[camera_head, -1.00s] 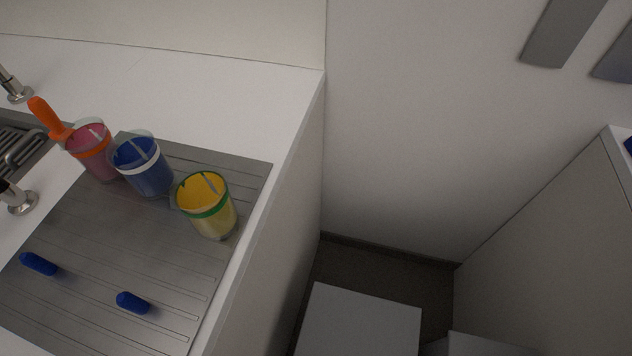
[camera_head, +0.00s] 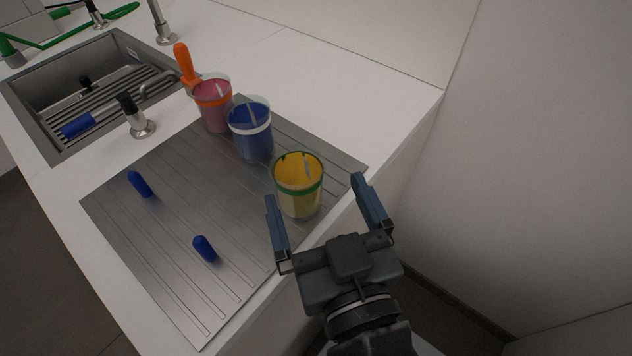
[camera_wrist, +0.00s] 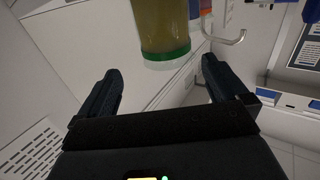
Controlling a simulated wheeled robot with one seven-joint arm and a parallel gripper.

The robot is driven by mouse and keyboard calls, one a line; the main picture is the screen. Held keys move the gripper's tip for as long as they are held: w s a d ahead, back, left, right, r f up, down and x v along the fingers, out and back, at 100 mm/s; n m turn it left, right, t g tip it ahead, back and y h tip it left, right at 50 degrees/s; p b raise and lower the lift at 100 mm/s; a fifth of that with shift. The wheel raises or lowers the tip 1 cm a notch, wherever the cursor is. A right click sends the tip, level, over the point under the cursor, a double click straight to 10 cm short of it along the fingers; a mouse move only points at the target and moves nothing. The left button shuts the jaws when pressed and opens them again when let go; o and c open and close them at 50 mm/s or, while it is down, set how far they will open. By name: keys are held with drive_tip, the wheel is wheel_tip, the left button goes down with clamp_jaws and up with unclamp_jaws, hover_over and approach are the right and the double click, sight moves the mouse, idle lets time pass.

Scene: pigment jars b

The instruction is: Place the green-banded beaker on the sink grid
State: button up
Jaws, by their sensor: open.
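The green-banded beaker (camera_head: 299,196) holds yellow contents and stands upright at the right end of the grey drainboard. My gripper (camera_head: 315,200) is open, its two fingers reaching toward the beaker from the counter's front-right edge; I cannot tell whether they touch it. In the wrist view the beaker (camera_wrist: 165,28) appears beyond and between the open fingertips (camera_wrist: 160,75), with its green band toward the fingers. The sink grid (camera_head: 112,100) is a ribbed rack in the sink basin at the upper left, with a blue-handled tool (camera_head: 78,126) lying on it.
An orange-banded beaker (camera_head: 213,112) with an orange-handled tool (camera_head: 184,66) and a white-banded blue beaker (camera_head: 252,143) stand beside the green-banded one. Two blue pieces (camera_head: 139,184) lie on the drainboard (camera_head: 185,240). A tap (camera_head: 137,120) stands between drainboard and sink.

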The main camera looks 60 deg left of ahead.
sight(308, 185)
drive_tip(key=p+x, duration=0.1)
drive_tip(key=x, duration=0.2)
drive_tip(key=shift+s+a, duration=0.15)
drive_tip(key=shift+a, duration=0.1)
drive_tip(key=a+p, duration=0.1)
drive_tip(key=a, duration=0.2)
drive_tip(key=shift+a+f, duration=0.15)
drive_tip(key=shift+a, duration=0.1)
drive_tip(key=shift+w+a+f, duration=0.1)
drive_tip(key=shift+w+a, duration=0.3)
drive_tip(key=shift+a, duration=0.05)
drive_tip(key=shift+c, duration=0.5)
drive_tip(key=c, duration=1.1)
drive_tip(key=shift+r, duration=0.6)
drive_tip(key=w+d+r+b, duration=0.1)
drive_tip(key=w+d+r, duration=0.1)
drive_tip(key=d+r, duration=0.8)
drive_tip(key=shift+d, duration=0.8)
